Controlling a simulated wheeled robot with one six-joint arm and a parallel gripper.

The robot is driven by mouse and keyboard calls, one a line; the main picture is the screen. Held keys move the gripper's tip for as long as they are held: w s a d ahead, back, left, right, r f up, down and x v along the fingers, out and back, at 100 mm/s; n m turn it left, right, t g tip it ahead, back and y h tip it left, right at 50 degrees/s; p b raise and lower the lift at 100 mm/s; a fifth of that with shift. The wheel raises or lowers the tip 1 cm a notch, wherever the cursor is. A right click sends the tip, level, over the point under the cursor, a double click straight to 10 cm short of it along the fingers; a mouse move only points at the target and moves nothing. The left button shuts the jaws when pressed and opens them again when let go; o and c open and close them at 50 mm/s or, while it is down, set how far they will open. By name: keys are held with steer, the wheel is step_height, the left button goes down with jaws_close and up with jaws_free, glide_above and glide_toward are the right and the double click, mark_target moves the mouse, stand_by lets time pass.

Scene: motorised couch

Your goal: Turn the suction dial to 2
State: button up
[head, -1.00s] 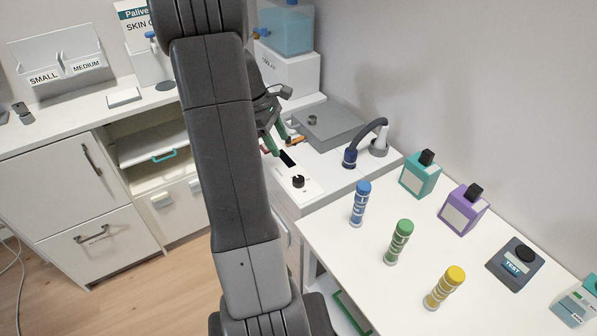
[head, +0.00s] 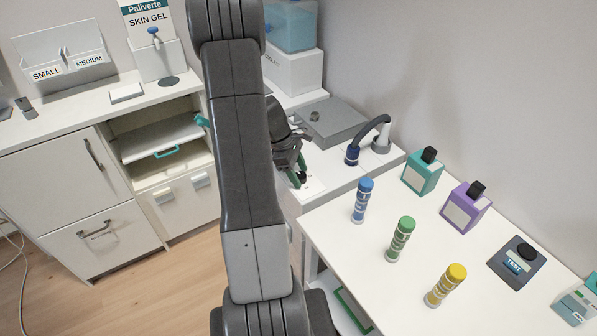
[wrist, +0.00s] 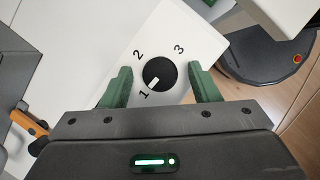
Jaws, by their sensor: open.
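The suction dial (wrist: 160,73) is a round black knob on a white panel (wrist: 186,28). The panel carries the numbers 1, 2 and 3, and the dial's white mark points toward the 1. My gripper (wrist: 160,84) is open in the wrist view, with one green fingertip on each side of the dial and a gap on both sides. In the head view my gripper (head: 299,178) is over the panel at the front of the white counter. It hides the dial there.
A grey lidded box (head: 331,122) and a blue-ended hose (head: 352,154) stand behind the panel. The table on the right holds blue (head: 362,201), green (head: 400,240) and yellow (head: 446,286) cylinders, with bottles behind. An orange part (wrist: 27,124) shows at the wrist view's left.

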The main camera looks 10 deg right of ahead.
steer(key=c, duration=1)
steer(key=shift+m, duration=0.3)
steer(key=m, duration=0.1)
steer(key=m+g+y, duration=0.1)
steer(key=m, duration=0.1)
steer(key=shift+w+d+m+p, duration=0.15)
steer(key=shift+m+p, duration=0.15)
steer(key=m+g+y, duration=0.1)
steer(key=m, duration=0.3)
steer(key=shift+d, duration=0.1)
steer(key=m+y, duration=0.2)
steer(key=m, duration=0.3)
steer(key=shift+d, duration=0.1)
steer(key=shift+d+m+y, duration=0.1)
steer(key=shift+m+y, duration=0.8)
steer(key=shift+m, duration=1.1)
